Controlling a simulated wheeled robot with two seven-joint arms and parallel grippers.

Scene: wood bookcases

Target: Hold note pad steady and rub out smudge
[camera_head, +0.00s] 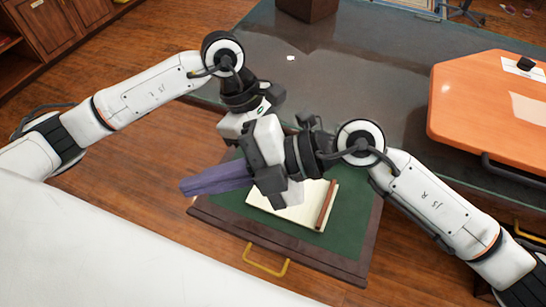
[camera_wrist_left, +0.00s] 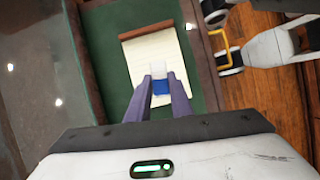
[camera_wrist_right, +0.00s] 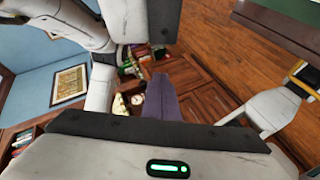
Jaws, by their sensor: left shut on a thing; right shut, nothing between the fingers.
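The cream note pad (camera_head: 300,212), with a brown bound edge, lies on the green lining of an open drawer. It also shows in the left wrist view (camera_wrist_left: 150,50). My left gripper (camera_wrist_left: 162,84) points down over the pad, shut on a white and blue eraser (camera_wrist_left: 158,68). I cannot tell if the eraser touches the page. In the head view my right gripper hides the left fingers and part of the pad. My right gripper (camera_head: 190,187) is shut and empty, its purple fingers pointing left above the drawer. I see no smudge.
The wooden drawer (camera_head: 350,268) has a yellow handle (camera_head: 265,262) at its front. A dark desk top (camera_head: 370,60) lies behind, with an orange board (camera_head: 470,95) at right. A white surface (camera_head: 90,250) fills the lower left. My two wrists are very close together.

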